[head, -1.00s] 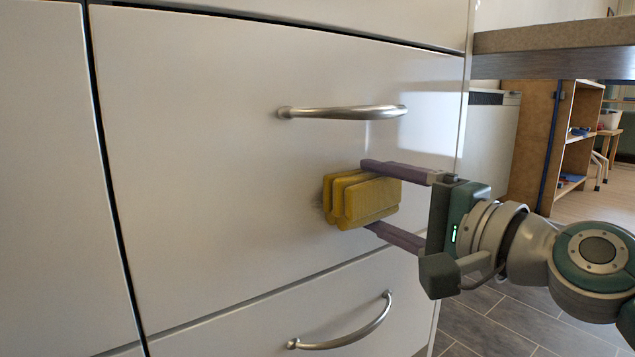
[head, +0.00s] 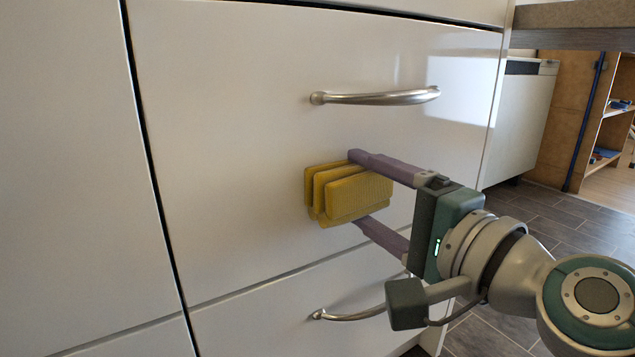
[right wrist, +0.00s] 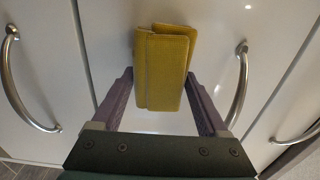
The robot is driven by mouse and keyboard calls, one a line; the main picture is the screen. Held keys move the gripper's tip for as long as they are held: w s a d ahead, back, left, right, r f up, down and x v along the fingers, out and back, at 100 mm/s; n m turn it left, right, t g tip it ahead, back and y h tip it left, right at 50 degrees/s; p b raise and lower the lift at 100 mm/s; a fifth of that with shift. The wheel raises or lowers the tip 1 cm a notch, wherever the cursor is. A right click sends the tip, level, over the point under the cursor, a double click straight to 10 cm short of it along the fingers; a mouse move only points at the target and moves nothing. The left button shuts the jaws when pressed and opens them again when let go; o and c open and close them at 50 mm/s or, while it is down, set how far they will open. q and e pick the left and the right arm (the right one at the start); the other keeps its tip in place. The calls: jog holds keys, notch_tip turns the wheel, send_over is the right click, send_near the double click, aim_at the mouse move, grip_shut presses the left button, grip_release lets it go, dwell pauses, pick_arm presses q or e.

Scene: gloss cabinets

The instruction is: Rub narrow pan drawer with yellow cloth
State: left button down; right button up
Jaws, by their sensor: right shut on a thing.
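The narrow pan drawer (head: 240,140) is a glossy white front with a curved metal handle (head: 375,97) near its top. My right gripper (head: 358,188) comes in from the right and is shut on the folded yellow cloth (head: 352,196). The cloth is below the handle, at the drawer front; whether it touches the surface is hard to tell. In the right wrist view the cloth (right wrist: 162,68) sits between the two purple fingers, in front of the white fronts. My left gripper is not in view.
Another drawer (head: 290,315) with a curved handle (head: 350,314) lies below. A plain white front (head: 70,180) is at the left. A countertop edge (head: 575,28) juts out at upper right, above open tiled floor (head: 545,225).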

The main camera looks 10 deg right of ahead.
jog(key=shift+v, duration=3.05)
jog(key=shift+v, duration=1.5)
